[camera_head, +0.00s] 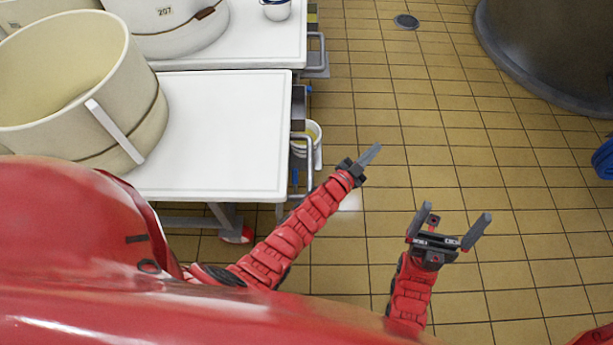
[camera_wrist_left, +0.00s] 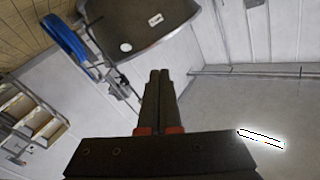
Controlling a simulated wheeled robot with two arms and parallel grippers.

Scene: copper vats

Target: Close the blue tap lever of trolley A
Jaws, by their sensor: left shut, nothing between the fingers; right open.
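A white-topped trolley (camera_head: 225,125) stands at the left in the head view, with a second trolley (camera_head: 270,40) behind it. No letter is readable on either. A small blue piece (camera_head: 295,177) shows below the near trolley's right edge, and another (camera_head: 309,88) shows by the farther one. I cannot tell whether either is a tap lever. My left gripper (camera_head: 370,155) is shut and empty, to the right of the near trolley. Its closed fingers (camera_wrist_left: 160,100) also show in the left wrist view. My right gripper (camera_head: 449,228) is open and empty over the floor.
A cream tub (camera_head: 75,75) stands on the near trolley. A white bucket (camera_head: 314,132) is beside its metal handle (camera_head: 307,165). A large dark vat (camera_head: 560,45) stands at the upper right. The tiled floor between is open, with a drain (camera_head: 406,21).

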